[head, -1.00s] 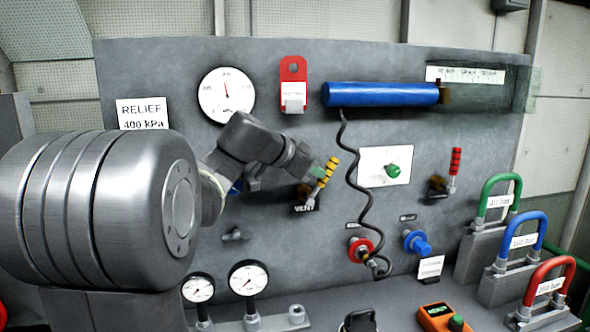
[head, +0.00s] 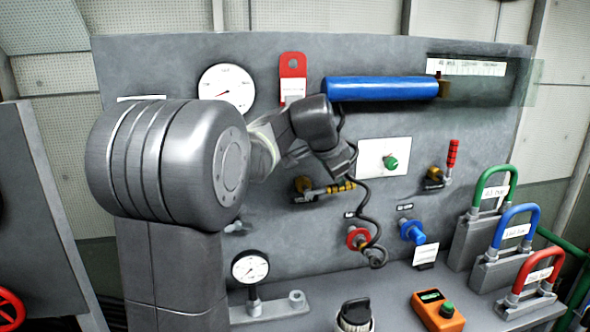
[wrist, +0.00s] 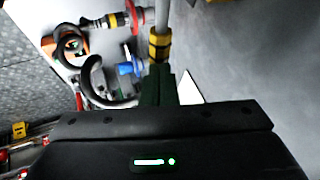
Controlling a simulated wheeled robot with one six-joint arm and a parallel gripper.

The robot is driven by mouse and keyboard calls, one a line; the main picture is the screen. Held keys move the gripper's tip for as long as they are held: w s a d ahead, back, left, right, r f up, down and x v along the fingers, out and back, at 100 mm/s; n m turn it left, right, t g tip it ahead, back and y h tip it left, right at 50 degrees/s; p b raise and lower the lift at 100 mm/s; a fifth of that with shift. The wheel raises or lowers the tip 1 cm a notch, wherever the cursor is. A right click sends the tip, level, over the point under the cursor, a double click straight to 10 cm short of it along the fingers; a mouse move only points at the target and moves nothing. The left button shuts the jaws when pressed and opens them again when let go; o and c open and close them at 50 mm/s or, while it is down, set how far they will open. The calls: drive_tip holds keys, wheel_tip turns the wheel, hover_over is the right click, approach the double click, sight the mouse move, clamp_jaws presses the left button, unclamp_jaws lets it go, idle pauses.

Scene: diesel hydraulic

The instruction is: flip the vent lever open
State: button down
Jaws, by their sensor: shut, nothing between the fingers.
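The vent lever (head: 340,187) has a yellow handle with black bands on a grey shaft. My gripper (head: 349,173) is just above the handle's outer end, and my wrist hides part of the area there. In the wrist view the shut, empty dark green fingers (wrist: 170,88) are right by the yellow-black handle (wrist: 159,47). I cannot tell whether they touch it. The VENT label is not readable now.
A dark coiled hose (head: 368,225) hangs close to the right of the lever. A red-handled lever (head: 452,153) stands upright further right. Below are a red ring fitting (head: 357,238) and a blue knob (head: 413,231). A blue cylinder (head: 382,88) is above.

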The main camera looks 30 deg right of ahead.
drive_tip(key=shift+s+d+f, duration=0.1)
drive_tip(key=shift+d+f, duration=0.15)
drive_tip(key=shift+f, duration=0.4)
drive_tip(key=shift+s, duration=0.1)
drive_tip(key=s+r, duration=0.2)
drive_tip(key=r, duration=0.4)
drive_tip(key=s+a+r+p, duration=0.1)
drive_tip(key=s+r, duration=0.2)
drive_tip(key=r, duration=0.4)
drive_tip(key=shift+a+r, duration=0.2)
drive_tip(key=shift+a, duration=0.1)
drive_tip(key=shift+f, duration=0.1)
